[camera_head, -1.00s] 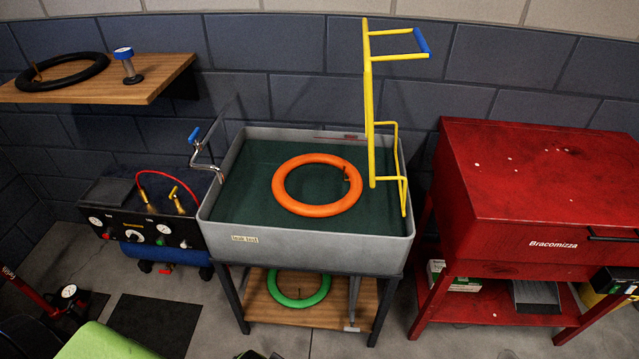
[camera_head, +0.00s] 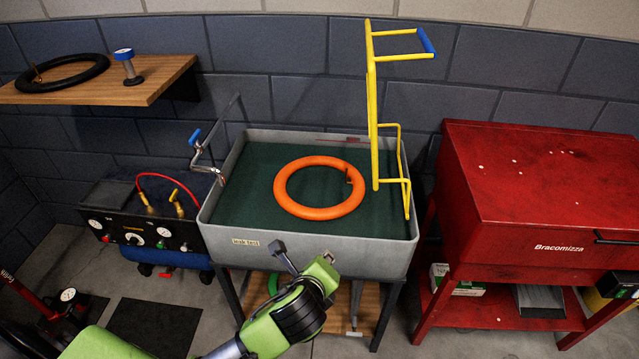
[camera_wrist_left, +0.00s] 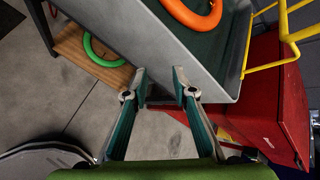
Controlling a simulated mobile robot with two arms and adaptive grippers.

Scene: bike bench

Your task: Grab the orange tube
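The orange tube (camera_head: 319,210) is a ring with a small valve at its right side. It lies in the grey leak test basin (camera_head: 310,249), which has a dark green inside. Part of the tube also shows at the top of the left wrist view (camera_wrist_left: 192,16). My left gripper (camera_head: 305,256) is in front of the basin's front wall, outside it and apart from the tube. In the left wrist view its two fingers (camera_wrist_left: 160,88) are spread, with nothing between them. My right gripper is not in view.
A yellow frame (camera_head: 372,110) rises over the basin's right side. A metal crank (camera_head: 203,152) is at its left edge. A green tube (camera_wrist_left: 106,53) lies on the wooden shelf below. A red cabinet (camera_head: 540,200) stands at right, an air compressor (camera_head: 150,232) at left.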

